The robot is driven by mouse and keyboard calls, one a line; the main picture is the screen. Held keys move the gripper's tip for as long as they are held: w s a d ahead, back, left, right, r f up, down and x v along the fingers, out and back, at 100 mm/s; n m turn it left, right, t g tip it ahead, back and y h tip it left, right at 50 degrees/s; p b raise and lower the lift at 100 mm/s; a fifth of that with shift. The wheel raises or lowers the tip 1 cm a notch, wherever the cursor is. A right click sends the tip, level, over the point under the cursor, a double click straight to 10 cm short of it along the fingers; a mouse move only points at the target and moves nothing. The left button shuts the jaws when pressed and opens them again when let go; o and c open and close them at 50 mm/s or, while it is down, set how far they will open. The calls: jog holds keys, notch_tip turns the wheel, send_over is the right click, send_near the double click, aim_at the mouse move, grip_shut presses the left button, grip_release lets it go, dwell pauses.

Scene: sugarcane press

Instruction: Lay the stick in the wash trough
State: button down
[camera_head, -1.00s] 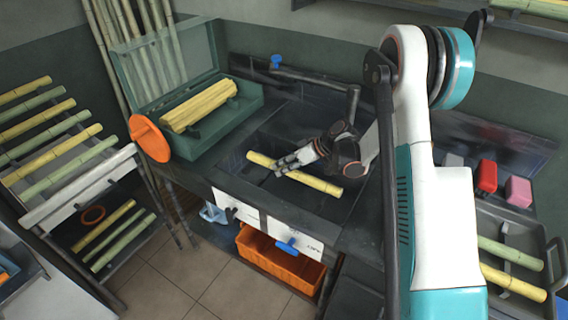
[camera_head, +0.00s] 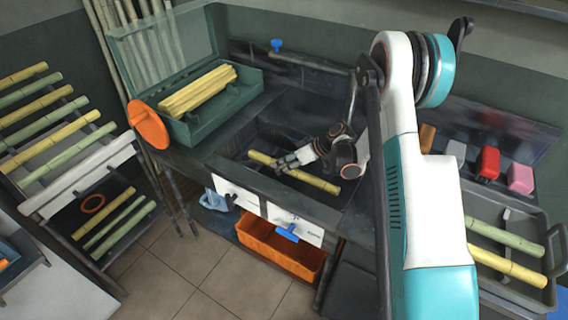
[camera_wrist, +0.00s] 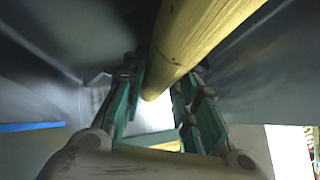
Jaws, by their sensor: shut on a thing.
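A yellow stick (camera_head: 318,181) is held across my gripper (camera_head: 285,163) in the head view. It lies at the level of the dark wash trough (camera_head: 262,138), inside its rim as seen from above. I cannot tell whether it touches the trough floor. In the wrist view, the stick (camera_wrist: 196,40) runs between the two fingers of my gripper (camera_wrist: 160,95), which is shut on it. The stick's far part leaves the top of that view.
A green box (camera_head: 205,125) with yellow sticks stands left of the trough, an orange disc (camera_head: 148,125) at its side. A faucet (camera_head: 310,62) spans behind. A grey tray (camera_head: 510,215) with sticks, and red (camera_head: 488,163) and pink (camera_head: 520,178) blocks, are at the right.

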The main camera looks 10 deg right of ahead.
jog(key=c, duration=1.2)
grip_release()
jog(key=o, duration=0.6)
jog(key=shift+d+r, duration=0.1)
jog(key=shift+p+v, duration=0.85)
jog(key=shift+v, duration=2.55)
